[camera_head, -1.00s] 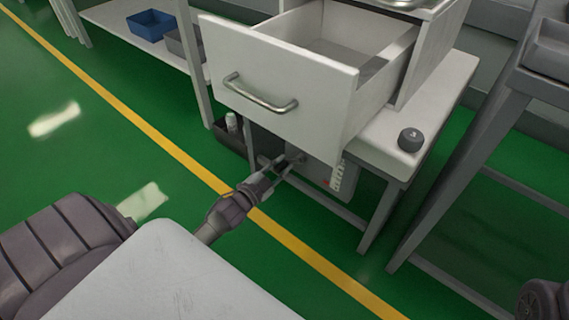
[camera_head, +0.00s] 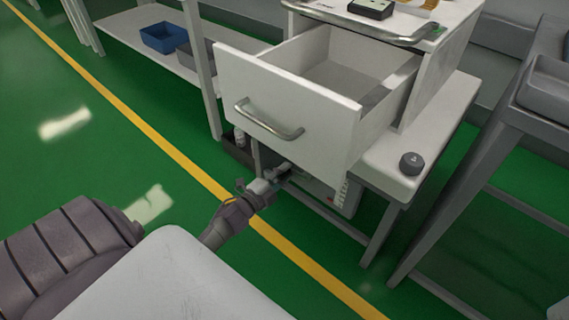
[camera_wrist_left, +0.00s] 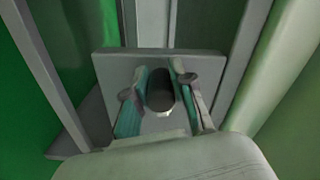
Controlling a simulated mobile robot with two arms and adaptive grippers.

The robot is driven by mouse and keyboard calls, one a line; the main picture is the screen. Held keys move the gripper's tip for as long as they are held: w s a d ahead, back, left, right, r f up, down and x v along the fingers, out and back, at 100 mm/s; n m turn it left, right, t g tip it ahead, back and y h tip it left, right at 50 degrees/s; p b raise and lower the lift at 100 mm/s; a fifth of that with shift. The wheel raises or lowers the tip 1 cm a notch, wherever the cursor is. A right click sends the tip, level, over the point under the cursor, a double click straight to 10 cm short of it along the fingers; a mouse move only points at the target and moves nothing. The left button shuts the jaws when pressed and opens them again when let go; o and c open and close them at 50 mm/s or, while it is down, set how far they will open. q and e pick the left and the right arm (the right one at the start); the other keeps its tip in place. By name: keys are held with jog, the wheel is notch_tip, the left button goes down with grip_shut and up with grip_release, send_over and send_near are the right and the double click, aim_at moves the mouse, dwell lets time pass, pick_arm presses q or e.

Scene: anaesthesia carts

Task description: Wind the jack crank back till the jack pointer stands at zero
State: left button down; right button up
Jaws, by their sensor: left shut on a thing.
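The jack is a grey box under the white bench. In the head view its white scale strip (camera_head: 341,194) shows at the right of the box, with a small red mark near its lower left. The pointer's exact reading is too small to tell. My left gripper (camera_head: 283,172) reaches in low, under the open drawer, at the front of the box. In the left wrist view its fingers (camera_wrist_left: 159,93) are closed around the dark crank knob (camera_wrist_left: 160,88), in front of the grey plate (camera_wrist_left: 112,63). The rest of the crank is mostly hidden. My right gripper is not in view.
A white drawer (camera_head: 280,95) stands open just above my left gripper. A bench leg (camera_head: 381,232) is to the right. A dark round knob (camera_head: 411,163) sits on the bench top. A blue bin (camera_head: 163,37) is on the left shelf. Green floor is free in front.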

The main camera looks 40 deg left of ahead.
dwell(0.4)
pick_arm(q)
jog(key=c, duration=1)
grip_release()
jog(key=shift+s, duration=0.15)
jog(key=s, duration=0.7)
jog(key=s+a, duration=0.1)
jog(key=s, duration=0.3)
jog(key=shift+s, duration=0.35)
